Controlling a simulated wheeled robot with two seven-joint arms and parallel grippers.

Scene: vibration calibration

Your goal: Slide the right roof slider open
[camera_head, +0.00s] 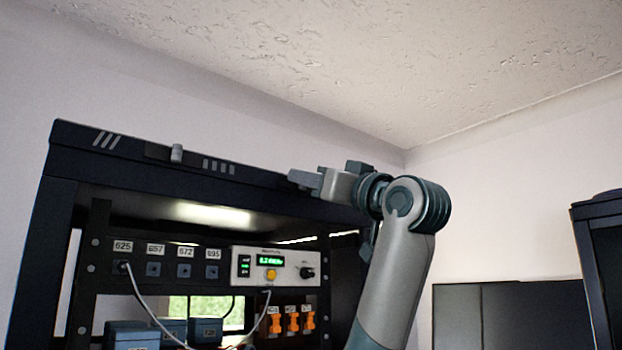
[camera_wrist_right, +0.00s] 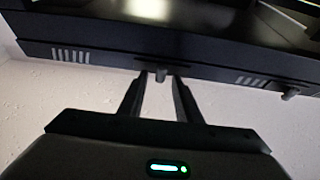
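The right roof slider shows as a small grey knob (camera_wrist_right: 161,75) on the dark roof edge in the wrist view. My right gripper (camera_wrist_right: 160,78) is open, with its two dark fingers on either side of this knob near their tips; I cannot tell whether they touch it. In the head view my right gripper (camera_head: 303,178) is at the top front edge of the rack and hides the right slider. The left slider knob (camera_head: 177,152) stands upright on the same edge and also shows in the wrist view (camera_wrist_right: 290,94). My left gripper is not in view.
The dark rack (camera_head: 60,180) holds a panel with numbered sockets, a white controller (camera_head: 277,267) with a green display, orange switches (camera_head: 292,320) and cables below the roof. A dark cabinet (camera_head: 600,260) stands at the right. The space above the roof is clear.

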